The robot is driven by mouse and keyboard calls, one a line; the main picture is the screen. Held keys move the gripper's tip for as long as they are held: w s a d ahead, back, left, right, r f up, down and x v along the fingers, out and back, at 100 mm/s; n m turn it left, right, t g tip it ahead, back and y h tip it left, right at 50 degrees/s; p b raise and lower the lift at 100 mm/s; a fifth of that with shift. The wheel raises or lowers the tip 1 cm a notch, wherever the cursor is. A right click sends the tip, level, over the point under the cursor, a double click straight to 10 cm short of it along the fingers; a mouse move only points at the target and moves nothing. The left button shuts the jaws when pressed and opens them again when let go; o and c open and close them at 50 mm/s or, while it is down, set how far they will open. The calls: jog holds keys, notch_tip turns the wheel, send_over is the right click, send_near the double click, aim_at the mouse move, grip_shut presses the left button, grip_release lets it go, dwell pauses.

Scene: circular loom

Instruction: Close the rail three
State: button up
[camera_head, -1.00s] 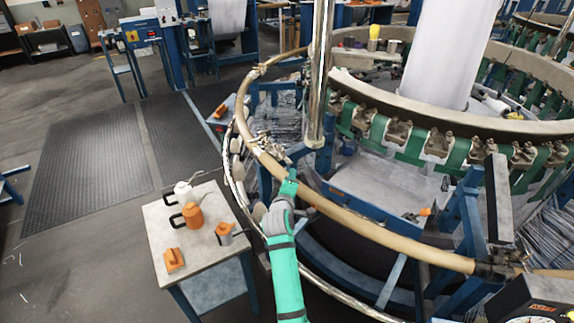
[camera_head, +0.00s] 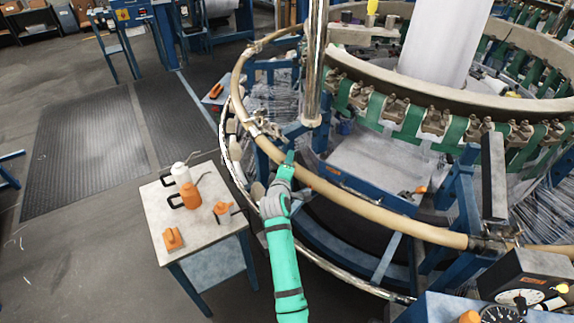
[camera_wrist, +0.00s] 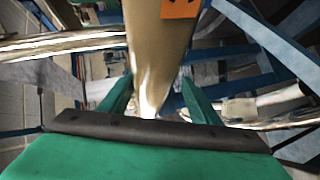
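The rail (camera_head: 375,208) is a tan curved bar along the front of the loom, meeting a metal joint at its right end. I cannot tell from markings which rail carries the number three. My gripper (camera_head: 288,160) is at the left part of this front bar. In the wrist view the tan bar (camera_wrist: 158,55) passes between my two green fingers (camera_wrist: 157,88). The fingers are spread to either side of it; whether they press on it cannot be told. An orange tag (camera_wrist: 180,8) is on the bar at the top of the wrist view.
A small table (camera_head: 160,215) with a white can (camera_head: 181,174), an orange can (camera_head: 190,196) and other items stands left of my arm. A chrome post (camera_head: 314,70) rises behind the rail. A control box (camera_head: 530,275) is at the lower right. Floor at left is open.

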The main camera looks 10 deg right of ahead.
jog(key=shift+a+r, duration=0.1)
jog(key=shift+r, duration=0.1)
jog(key=v, duration=1)
jog(key=shift+s, duration=0.35)
jog(key=s+a+f+m+y, duration=0.1)
jog(key=s+a+f+m, duration=0.15)
jog(key=s+f, duration=0.4)
jog(key=s+a+f+m+y, duration=0.1)
jog(key=s+a+f, duration=0.25)
jog(key=s, duration=0.65)
jog(key=s+a+f+m+y, duration=0.15)
jog(key=s+a+f, duration=0.25)
jog(key=s, duration=0.4)
jog(key=s+r+m, duration=0.3)
jog(key=s+r, duration=0.1)
jog(key=s, duration=0.9)
jog(key=s+r+m+t+y, duration=0.1)
jog(key=s+r+m, duration=0.3)
jog(key=s, duration=1)
jog(key=shift+s+d, duration=0.25)
jog(key=shift+s, duration=0.1)
